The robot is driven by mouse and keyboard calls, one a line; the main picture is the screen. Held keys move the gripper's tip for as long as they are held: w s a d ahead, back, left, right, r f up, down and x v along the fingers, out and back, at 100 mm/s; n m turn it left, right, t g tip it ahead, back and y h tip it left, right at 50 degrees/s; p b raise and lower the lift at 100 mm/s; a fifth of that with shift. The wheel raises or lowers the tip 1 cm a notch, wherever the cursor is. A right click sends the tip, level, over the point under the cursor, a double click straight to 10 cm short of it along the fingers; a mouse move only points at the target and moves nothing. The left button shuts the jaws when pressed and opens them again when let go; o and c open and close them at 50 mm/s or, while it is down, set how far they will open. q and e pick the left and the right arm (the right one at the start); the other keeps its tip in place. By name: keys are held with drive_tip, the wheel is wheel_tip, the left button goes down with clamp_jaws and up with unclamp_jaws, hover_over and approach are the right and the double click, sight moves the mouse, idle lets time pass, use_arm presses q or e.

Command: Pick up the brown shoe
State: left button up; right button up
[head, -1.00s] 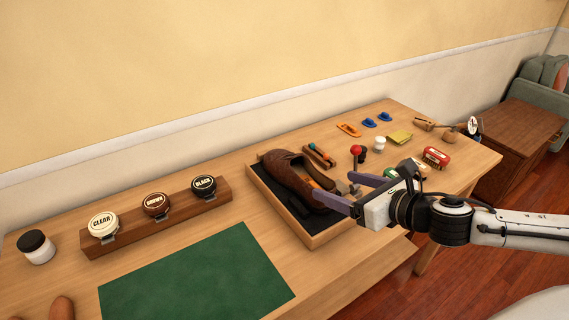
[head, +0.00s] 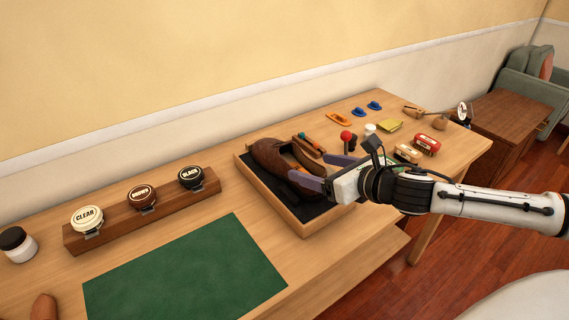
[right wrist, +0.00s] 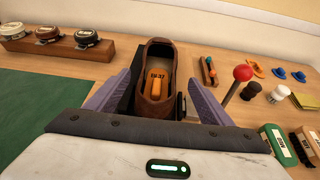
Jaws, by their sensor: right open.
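The brown shoe (head: 275,158) lies in a shallow wooden tray (head: 305,226) with a dark lining. In the right wrist view the brown shoe (right wrist: 150,105) lies between the two purple fingers, with an orange, marked insert inside it. My right gripper (head: 325,172) is open at the near end of the shoe, its fingers to either side; in the right wrist view the gripper (right wrist: 160,95) shows a gap on the left side. I cannot tell whether a finger touches the shoe. My left gripper is not in view.
A wooden rack (head: 150,213) holds clear, brown and black polish tins. A green mat (head: 185,270) lies in front of it. A red-topped tool (head: 346,137) stands close behind my right gripper. Brushes, a yellow cloth (head: 389,126) and small items lie to the right.

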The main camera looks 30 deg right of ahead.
sight(302, 169)
drive_tip(key=shift+x, duration=2.4)
drive_tip(key=shift+a, duration=0.15)
drive_tip(key=c, duration=1.2)
drive_tip(key=shift+r, duration=0.1)
drive_tip(key=shift+c, duration=1.2)
